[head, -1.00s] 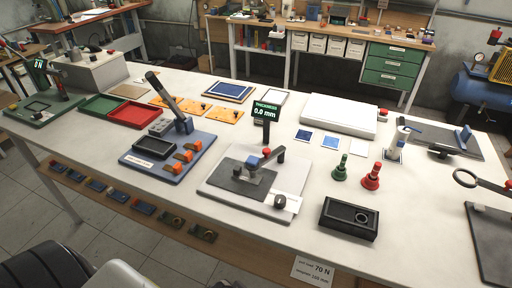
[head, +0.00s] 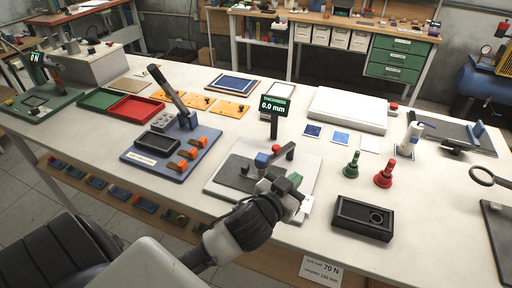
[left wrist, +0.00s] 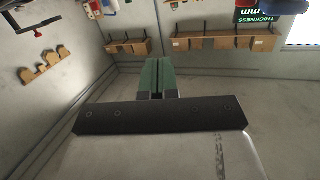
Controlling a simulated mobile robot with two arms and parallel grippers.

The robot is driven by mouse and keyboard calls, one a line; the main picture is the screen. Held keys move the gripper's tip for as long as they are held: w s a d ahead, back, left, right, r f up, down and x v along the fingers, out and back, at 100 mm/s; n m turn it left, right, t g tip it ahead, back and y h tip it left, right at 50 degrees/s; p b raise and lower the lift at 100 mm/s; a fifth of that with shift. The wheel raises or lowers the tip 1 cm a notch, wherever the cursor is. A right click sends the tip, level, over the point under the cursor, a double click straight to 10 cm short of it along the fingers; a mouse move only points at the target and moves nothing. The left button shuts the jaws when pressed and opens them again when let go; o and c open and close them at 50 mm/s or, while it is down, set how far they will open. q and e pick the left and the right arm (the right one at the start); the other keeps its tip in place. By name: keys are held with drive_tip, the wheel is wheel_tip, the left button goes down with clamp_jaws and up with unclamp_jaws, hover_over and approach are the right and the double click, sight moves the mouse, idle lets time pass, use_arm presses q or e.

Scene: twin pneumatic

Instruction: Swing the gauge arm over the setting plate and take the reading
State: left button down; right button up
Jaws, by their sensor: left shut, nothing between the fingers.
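The thickness gauge stands on a pale base plate (head: 218,190) near the table's front edge, with a dark grey plate (head: 236,176) on it. Its dark gauge arm (head: 286,153) carries a red knob (head: 276,149). The green display (head: 273,105) above reads "THICKNESS 0.0 mm"; it also shows upside down in the left wrist view (left wrist: 264,16). My left gripper (head: 294,181) is over the front right of the base, its green fingers (left wrist: 158,76) shut and empty. It hides part of the gauge. I cannot tell whether it touches the arm. My right gripper is out of view.
A black box (head: 362,218) stands right of the gauge, with green (head: 351,164) and red (head: 384,174) handled pieces behind it. A blue fixture (head: 170,150) with an upright lever (head: 167,88) stands to the left. Bare table lies between these.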

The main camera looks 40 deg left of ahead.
use_arm(q)
drive_tip(key=w+d+r+m+g+h, duration=0.2)
drive_tip(key=d+r+m+g+h, duration=0.15)
drive_tip(key=r+m+h, duration=0.45)
drive_tip(key=w+d+r+m+g+h, duration=0.25)
drive_tip(key=d+r+m+h, duration=0.25)
drive_tip(key=m+h, duration=0.4)
drive_tip(key=a+n+g+y, duration=0.3)
drive_tip(key=a+g+y, duration=0.6)
drive_tip(key=a, duration=1.7)
drive_tip(key=y, duration=0.5)
drive_tip(key=shift+s+g+y, duration=0.15)
drive_tip(key=shift+g+y, duration=0.15)
drive_tip(key=shift+f, duration=0.1)
